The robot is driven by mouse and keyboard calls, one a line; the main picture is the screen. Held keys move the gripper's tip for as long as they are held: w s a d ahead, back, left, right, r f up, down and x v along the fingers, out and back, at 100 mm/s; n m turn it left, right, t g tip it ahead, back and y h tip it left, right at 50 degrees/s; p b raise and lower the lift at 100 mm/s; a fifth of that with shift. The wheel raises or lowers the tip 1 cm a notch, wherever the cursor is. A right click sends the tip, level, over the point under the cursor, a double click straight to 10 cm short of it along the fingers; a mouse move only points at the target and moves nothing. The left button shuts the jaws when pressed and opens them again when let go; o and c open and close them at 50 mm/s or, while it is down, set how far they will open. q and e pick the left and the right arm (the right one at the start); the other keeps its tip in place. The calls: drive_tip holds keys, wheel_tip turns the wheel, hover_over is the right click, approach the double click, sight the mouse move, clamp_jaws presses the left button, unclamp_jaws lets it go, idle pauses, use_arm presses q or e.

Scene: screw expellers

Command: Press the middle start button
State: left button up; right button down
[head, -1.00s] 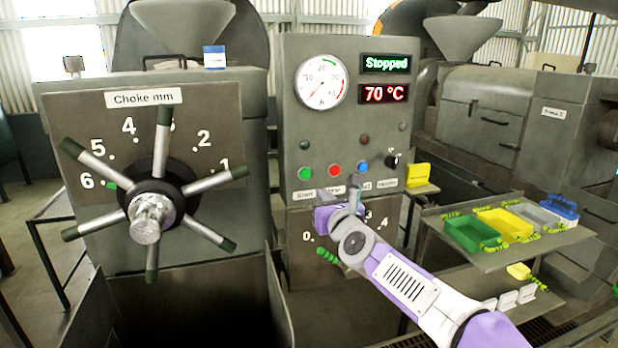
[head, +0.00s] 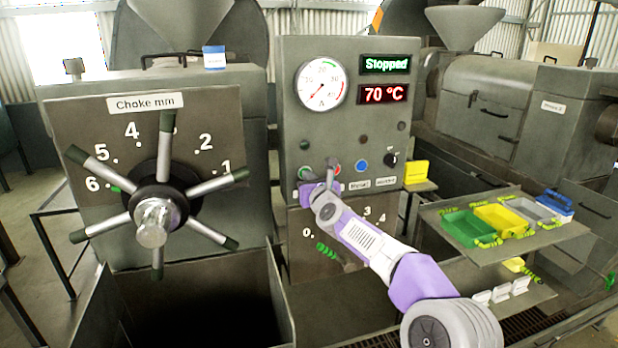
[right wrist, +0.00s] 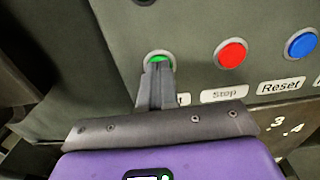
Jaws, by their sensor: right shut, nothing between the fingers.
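The green start button (head: 305,172) is on the grey control panel below the dial, at the left end of its button row. The right wrist view also shows the green button (right wrist: 159,57), its lower part hidden behind my fingertips. My right gripper (head: 332,164) is shut and empty, in front of the panel. In the right wrist view its fingers (right wrist: 157,75) point straight at the green button; whether they touch it I cannot tell. The display (head: 386,64) reads "Stopped". My left gripper is out of view.
The red stop button (right wrist: 230,53) and blue reset button (right wrist: 301,43) sit to the right of the green one. A spoked choke wheel (head: 155,205) stands left of the panel. A shelf with coloured trays (head: 468,229) is at the right.

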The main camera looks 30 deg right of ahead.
drive_tip(key=shift+w+d+r, duration=0.15)
drive_tip(key=shift+w+r, duration=0.25)
drive_tip(key=shift+w, duration=0.05)
idle(0.3)
drive_tip(key=b+v, duration=0.5)
drive_tip(key=v, duration=0.9)
drive_tip(key=shift+f, duration=0.35)
